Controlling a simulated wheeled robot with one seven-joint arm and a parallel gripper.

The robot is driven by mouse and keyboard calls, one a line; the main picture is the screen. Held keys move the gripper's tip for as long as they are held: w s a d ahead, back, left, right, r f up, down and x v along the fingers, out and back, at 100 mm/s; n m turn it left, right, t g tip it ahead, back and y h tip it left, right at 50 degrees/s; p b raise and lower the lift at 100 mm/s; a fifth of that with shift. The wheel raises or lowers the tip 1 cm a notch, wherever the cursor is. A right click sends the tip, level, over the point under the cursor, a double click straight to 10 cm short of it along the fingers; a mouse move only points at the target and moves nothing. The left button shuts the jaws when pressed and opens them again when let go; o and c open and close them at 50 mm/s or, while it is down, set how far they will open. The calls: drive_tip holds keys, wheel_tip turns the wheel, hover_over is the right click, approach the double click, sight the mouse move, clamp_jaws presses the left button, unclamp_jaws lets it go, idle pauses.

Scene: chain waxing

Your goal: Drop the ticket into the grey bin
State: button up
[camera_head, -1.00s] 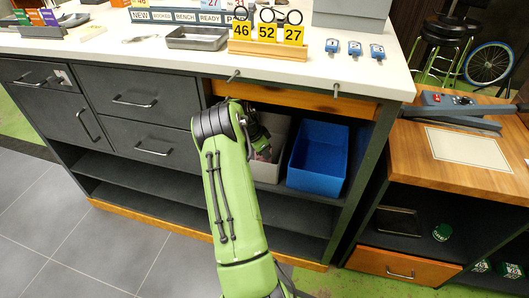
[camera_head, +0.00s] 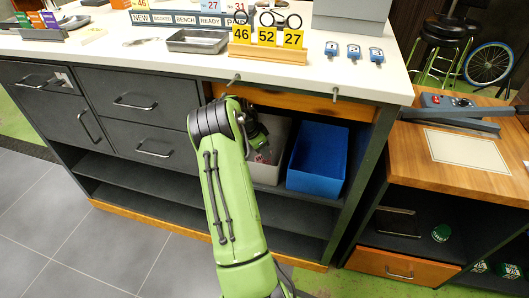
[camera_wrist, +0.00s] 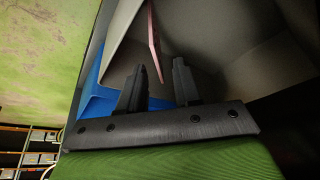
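The grey bin (camera_head: 278,160) stands on the shelf under the white counter, left of the blue bin. My gripper (camera_wrist: 160,66) reaches into its opening, with my arm hiding part of the bin in the head view. In the wrist view the two black fingers are spread apart with a clear gap. A thin pink strip, apparently the ticket (camera_wrist: 153,38) seen nearly edge-on, is beyond the fingertips by the bin's pale grey wall (camera_wrist: 125,40). Its lower end lines up with the gap and neither finger appears to touch it. Whether it rests on anything is unclear.
The blue bin (camera_head: 317,160) is close on the right in the head view. The counter edge (camera_head: 300,85) and wooden rail (camera_head: 310,102) lie just above the bins. A number stand (camera_head: 268,50), a metal tray (camera_head: 198,41) and several blue tags are on the counter.

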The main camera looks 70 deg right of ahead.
drive_tip(key=v, duration=0.3)
drive_tip(key=shift+r+p, duration=0.3)
drive_tip(key=shift+p, duration=0.1)
drive_tip(key=w+a+p, duration=0.1)
drive_tip(key=w+a, duration=0.6)
drive_tip(key=a, duration=0.3)
drive_tip(key=w+a+r+n+t+y, duration=0.15)
drive_tip(key=a+r+n+t, duration=0.35)
drive_tip(key=a+r+n, duration=0.95)
drive_tip(key=s+a+r+n+t, duration=0.1)
drive_tip(key=s+a+r+n, duration=0.1)
drive_tip(key=s+a, duration=0.3)
drive_tip(key=s+a+r+n+t+y, duration=0.1)
drive_tip(key=s+a+n, duration=0.4)
drive_tip(key=a, duration=0.5)
drive_tip(key=s+a+r+n+t+y, duration=0.1)
drive_tip(key=s+a+r+n, duration=0.2)
drive_tip(key=s+a, duration=0.2)
drive_tip(key=a, duration=0.3)
drive_tip(key=shift+a+r, duration=0.15)
drive_tip(key=shift+a, duration=0.15)
drive_tip(key=shift+n, duration=0.25)
